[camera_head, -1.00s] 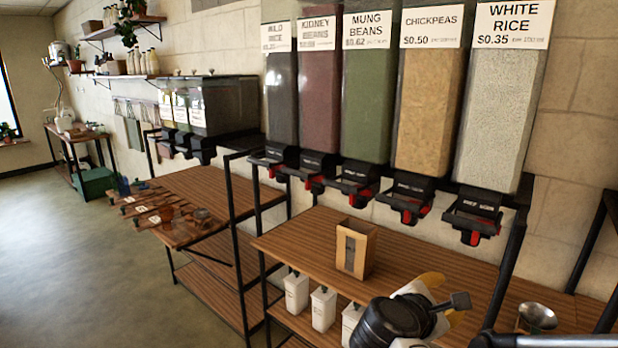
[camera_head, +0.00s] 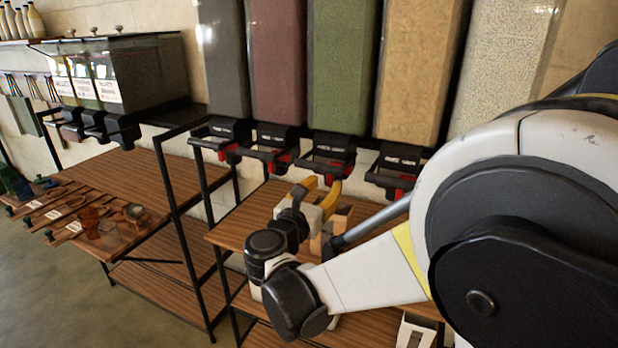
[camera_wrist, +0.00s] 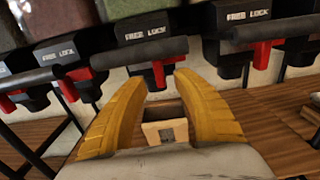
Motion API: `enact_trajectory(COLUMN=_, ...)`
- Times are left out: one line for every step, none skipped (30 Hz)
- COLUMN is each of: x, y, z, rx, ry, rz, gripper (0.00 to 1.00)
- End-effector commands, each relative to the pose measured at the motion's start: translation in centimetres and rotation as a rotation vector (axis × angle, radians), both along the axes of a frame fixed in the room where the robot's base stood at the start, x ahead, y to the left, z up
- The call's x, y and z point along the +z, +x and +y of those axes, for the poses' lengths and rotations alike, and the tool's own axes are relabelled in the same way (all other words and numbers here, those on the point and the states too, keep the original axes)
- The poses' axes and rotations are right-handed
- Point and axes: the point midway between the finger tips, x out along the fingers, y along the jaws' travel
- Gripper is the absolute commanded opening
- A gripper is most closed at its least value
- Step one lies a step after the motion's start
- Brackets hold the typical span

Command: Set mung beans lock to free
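The mung beans dispenser (camera_head: 340,70) is the green hopper, third from the left in the head view. Its black lock unit (camera_head: 328,148) with a red lever sits below it. In the wrist view, the central unit marked FREE and LOCK (camera_wrist: 146,32) appears to be this one, with its red lever (camera_wrist: 157,73) hanging below a dark bar. My gripper (camera_head: 319,186) is open and empty, its yellow fingers pointing up towards this unit from below. In the wrist view the fingertips (camera_wrist: 157,82) are just below the lever; contact cannot be told.
Neighbouring lock units hang close by, under the kidney beans hopper (camera_head: 276,70) and the chickpeas hopper (camera_head: 418,70). A wooden box (camera_wrist: 165,130) stands on the shelf (camera_head: 235,228) beyond my fingers. My arm covers the right side of the head view.

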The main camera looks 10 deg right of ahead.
Motion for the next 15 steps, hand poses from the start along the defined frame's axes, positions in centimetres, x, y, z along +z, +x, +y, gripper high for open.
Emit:
enact_trajectory(x=-0.2, y=0.6, z=-0.6, rx=-0.004, ry=0.000, rz=0.000, gripper=0.35)
enact_trajectory(x=-0.2, y=1.0, z=-0.9, rx=-0.003, ry=0.000, rz=0.000, gripper=0.35)
enact_trajectory(x=-0.1, y=1.4, z=-1.1, rx=-0.002, ry=0.001, rz=-0.001, gripper=0.35)
enact_trajectory(x=-0.1, y=1.7, z=-1.3, rx=-0.002, ry=0.001, rz=-0.001, gripper=0.35)
enact_trajectory(x=-0.1, y=1.9, z=-1.5, rx=-0.002, ry=0.001, rz=-0.001, gripper=0.35)
enact_trajectory(x=-0.1, y=2.1, z=-1.6, rx=-0.002, ry=0.001, rz=-0.001, gripper=0.35)
enact_trajectory(x=-0.1, y=2.3, z=-1.7, rx=-0.001, ry=0.001, rz=-0.001, gripper=0.35)
enact_trajectory(x=0.0, y=2.4, z=-1.8, rx=-0.001, ry=0.001, rz=-0.001, gripper=0.35)
enact_trajectory(x=0.0, y=2.5, z=-1.9, rx=0.000, ry=0.001, rz=0.000, gripper=0.35)
enact_trajectory(x=0.0, y=2.6, z=-1.9, rx=0.000, ry=0.001, rz=0.000, gripper=0.35)
enact_trajectory(x=0.0, y=2.6, z=-1.9, rx=0.000, ry=0.001, rz=0.000, gripper=0.35)
enact_trajectory(x=0.0, y=2.6, z=-1.9, rx=0.000, ry=0.001, rz=0.000, gripper=0.35)
enact_trajectory(x=0.0, y=2.6, z=-1.9, rx=0.000, ry=0.001, rz=0.000, gripper=0.35)
enact_trajectory(x=0.0, y=2.6, z=-1.9, rx=0.000, ry=0.001, rz=0.000, gripper=0.35)
enact_trajectory(x=0.0, y=2.6, z=-1.9, rx=0.000, ry=0.001, rz=0.000, gripper=0.35)
